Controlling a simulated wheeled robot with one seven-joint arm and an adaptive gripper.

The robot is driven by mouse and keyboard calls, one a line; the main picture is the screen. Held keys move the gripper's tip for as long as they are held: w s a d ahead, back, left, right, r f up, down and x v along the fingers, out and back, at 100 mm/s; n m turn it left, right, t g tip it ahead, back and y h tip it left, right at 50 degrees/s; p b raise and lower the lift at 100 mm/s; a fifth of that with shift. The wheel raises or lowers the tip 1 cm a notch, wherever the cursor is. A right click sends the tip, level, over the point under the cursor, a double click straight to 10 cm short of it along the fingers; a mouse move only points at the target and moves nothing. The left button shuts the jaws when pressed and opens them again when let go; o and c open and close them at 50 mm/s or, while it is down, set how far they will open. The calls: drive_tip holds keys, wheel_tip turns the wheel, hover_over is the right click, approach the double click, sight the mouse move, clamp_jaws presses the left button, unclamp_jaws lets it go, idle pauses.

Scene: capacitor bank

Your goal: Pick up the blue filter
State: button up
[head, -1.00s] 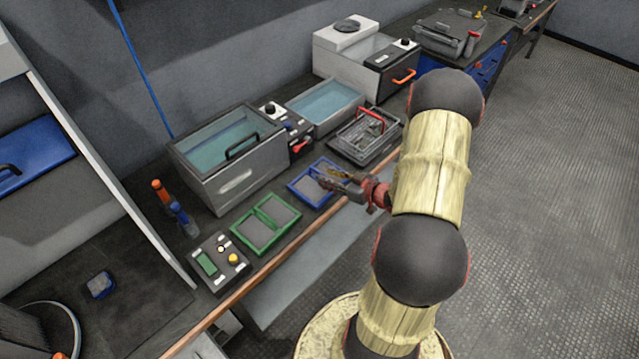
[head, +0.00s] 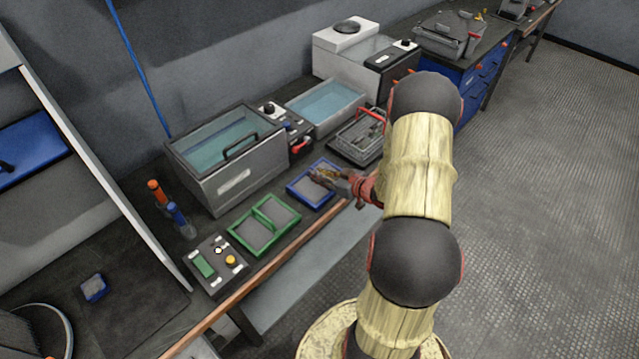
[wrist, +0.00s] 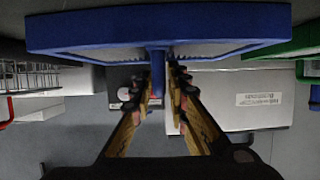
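The blue filter (head: 297,189) is a blue rectangular frame with a grey mesh, lying on the bench near its front edge. In the wrist view its blue frame (wrist: 80,33) spans the top of the picture, with a narrow blue upright part (wrist: 158,72) at its middle. My gripper (head: 318,176) is over the filter in the head view and hides part of it. In the wrist view my gripper (wrist: 164,76) has its fingertips on either side of the blue upright part. The fingers look apart, with a gap at the right finger.
A green divided filter (head: 268,243) lies left of the blue one. A grey tank (head: 235,180) stands behind, and a wire basket tray (head: 345,148) sits to the right. A control box (head: 215,262) is at the left. The bench's front edge (head: 290,252) is close.

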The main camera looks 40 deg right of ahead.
clamp_jaws()
idle(0.5)
